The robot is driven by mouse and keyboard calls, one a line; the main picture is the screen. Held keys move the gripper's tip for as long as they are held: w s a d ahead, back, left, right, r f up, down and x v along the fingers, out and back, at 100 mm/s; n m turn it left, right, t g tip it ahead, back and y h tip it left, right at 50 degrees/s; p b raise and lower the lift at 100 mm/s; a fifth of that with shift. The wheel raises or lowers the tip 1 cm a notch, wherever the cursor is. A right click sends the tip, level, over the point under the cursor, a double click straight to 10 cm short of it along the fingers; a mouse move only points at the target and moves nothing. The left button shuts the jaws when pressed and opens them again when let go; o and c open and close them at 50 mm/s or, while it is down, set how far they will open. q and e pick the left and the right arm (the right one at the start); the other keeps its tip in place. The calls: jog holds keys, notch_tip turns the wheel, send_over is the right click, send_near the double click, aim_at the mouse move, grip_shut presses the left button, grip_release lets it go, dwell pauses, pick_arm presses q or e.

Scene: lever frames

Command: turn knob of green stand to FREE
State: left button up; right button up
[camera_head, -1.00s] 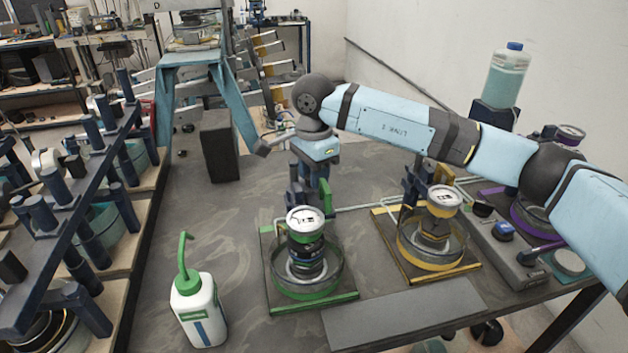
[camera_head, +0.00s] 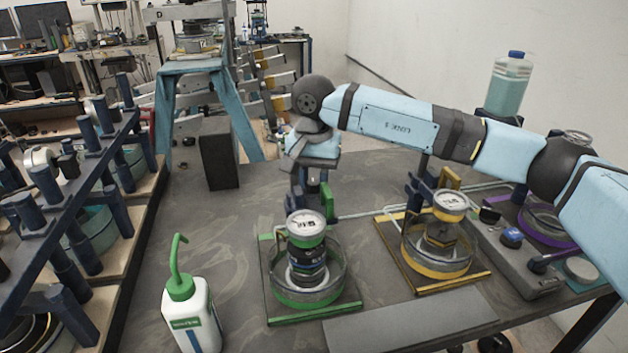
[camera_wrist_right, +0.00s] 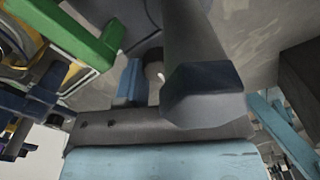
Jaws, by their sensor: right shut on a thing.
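The green stand (camera_head: 315,318) is on the bench, a green-rimmed dish on a base plate. A dark cylinder with a white dial on top (camera_head: 307,224) stands in the dish. My right gripper (camera_head: 310,188) points down at the stand's back, beside its green bracket (camera_head: 326,196). The bracket also shows in the right wrist view (camera_wrist_right: 78,32). There, a dark round knob (camera_wrist_right: 154,72) with a small white mark sits between the fingers, and the gripper is shut on it. The head view hides the knob behind the gripper. I cannot read its FREE label. My left gripper is out of view.
A yellow stand (camera_head: 437,262) is to the right, with a purple one (camera_head: 548,228) beyond. A green-capped bottle (camera_head: 190,313) stands at front left. A dark block (camera_head: 218,153) stands behind.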

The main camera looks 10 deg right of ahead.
aim_at(313, 181)
jog(key=shift+n, duration=0.3)
jog(key=o, duration=0.6)
jog(key=shift+o, duration=0.2)
jog(key=shift+r, duration=0.15)
notch_tip(313, 181, up, 14)
jog(key=p, duration=0.1)
jog(key=shift+f, duration=0.2)
